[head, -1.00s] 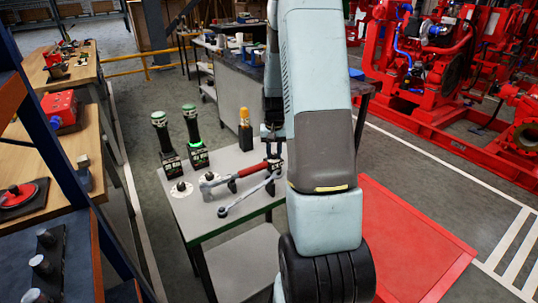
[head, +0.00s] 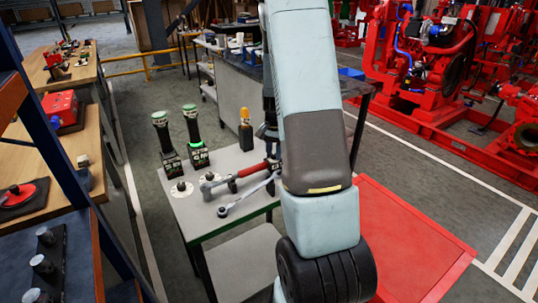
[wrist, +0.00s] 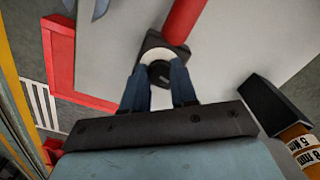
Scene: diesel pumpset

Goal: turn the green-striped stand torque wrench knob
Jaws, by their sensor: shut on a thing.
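A grey-topped stand (head: 220,222) with a green edge stripe fills the middle of the head view. A torque wrench (head: 255,168) with a red handle and silver head lies on it. In the wrist view its red handle (wrist: 183,20) runs up from a dark block, where a round black knob (wrist: 159,74) with a pale rim shows. My gripper (wrist: 158,78) is shut on this knob, one blue finger on each side. In the head view my gripper (head: 270,150) is at the handle's right end, partly hidden by my arm, which also hides the knob.
Two black upright tools (head: 166,138) (head: 194,133) with green tops stand at the stand's left back. An orange-topped black tool (head: 246,128) stands close behind my gripper. A red panel (head: 410,240) is right; shelving is left.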

